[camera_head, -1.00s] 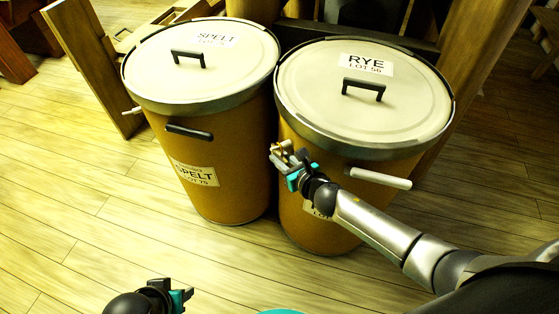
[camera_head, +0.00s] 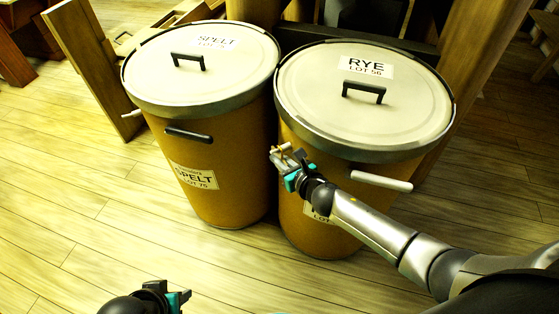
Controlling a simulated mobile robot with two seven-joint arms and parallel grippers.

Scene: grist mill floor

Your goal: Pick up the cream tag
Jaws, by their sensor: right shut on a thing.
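My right gripper (camera_head: 279,160) is in front of the rye drum's upper side, near the gap between the two drums. It is shut on a small cream-tan piece, the cream tag (camera_head: 285,148), which shows at its fingertips. The fingers hide part of it, and its shape is too small to make out. My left gripper (camera_head: 178,297) is low at the bottom edge, away from the drums. Its fingers are too dark and small to tell whether they are open.
The spelt drum (camera_head: 222,190) and the rye drum (camera_head: 318,240) stand close together, lidded, with black lid handles. A pale side handle (camera_head: 380,181) sticks out from the rye drum beside my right arm. Wooden beams (camera_head: 85,60) stand behind. The plank floor (camera_head: 60,190) at left is clear.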

